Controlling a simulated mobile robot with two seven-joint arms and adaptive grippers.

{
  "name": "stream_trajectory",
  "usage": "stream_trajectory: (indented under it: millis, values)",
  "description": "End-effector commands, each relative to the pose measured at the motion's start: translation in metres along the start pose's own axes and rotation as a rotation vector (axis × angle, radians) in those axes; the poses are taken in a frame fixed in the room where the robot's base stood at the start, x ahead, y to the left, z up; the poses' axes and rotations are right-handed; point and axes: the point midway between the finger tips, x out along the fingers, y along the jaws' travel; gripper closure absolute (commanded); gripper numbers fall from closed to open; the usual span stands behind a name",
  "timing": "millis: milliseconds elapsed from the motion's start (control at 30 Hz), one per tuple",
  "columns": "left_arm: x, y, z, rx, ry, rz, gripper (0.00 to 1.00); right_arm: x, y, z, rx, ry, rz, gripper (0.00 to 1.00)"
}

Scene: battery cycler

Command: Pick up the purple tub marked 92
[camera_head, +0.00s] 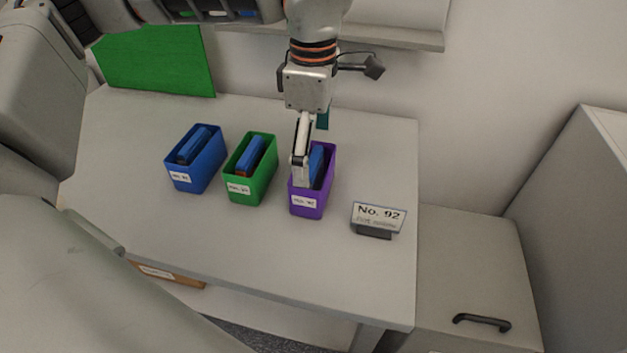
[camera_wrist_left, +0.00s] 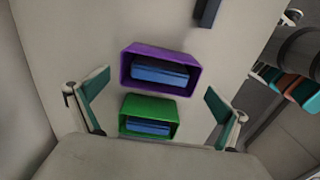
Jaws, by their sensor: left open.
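The purple tub (camera_head: 307,205), with a white label on its front and a blue block inside, stands upright on the table, rightmost of three tubs. It also shows in the left wrist view (camera_wrist_left: 127,72), beyond the green tub. My left gripper (camera_head: 303,165) is open and points down at the purple tub; one finger covers part of its left side. In the left wrist view my left gripper (camera_wrist_left: 157,108) has its fingers wide apart, with nothing held between them. Whether a finger touches the tub, I cannot tell. My right gripper is not in view.
A green tub (camera_head: 240,189) and a blue tub (camera_head: 180,179) stand to the left, each holding a blue block. A "No. 92" sign (camera_head: 378,216) stands right of the purple tub. The front of the table (camera_head: 240,240) is clear. A green panel (camera_head: 155,60) stands at the back.

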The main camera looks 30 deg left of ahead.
Motion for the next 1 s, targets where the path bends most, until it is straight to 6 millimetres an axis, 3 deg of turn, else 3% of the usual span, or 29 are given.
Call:
stream_trajectory:
  millis: [200,467,633,1000]
  values:
    - [0.033,-0.001,0.000,0.000,0.002,-0.004,0.00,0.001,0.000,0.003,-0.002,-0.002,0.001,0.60]
    - [0.038,0.000,0.000,0.001,0.000,-0.001,0.00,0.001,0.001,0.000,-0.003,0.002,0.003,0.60]
    - [0.038,-0.001,0.000,0.001,0.000,-0.001,0.39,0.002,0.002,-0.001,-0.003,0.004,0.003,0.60]
    - [0.032,0.000,0.001,0.000,-0.002,0.002,0.40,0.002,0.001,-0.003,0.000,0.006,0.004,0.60]
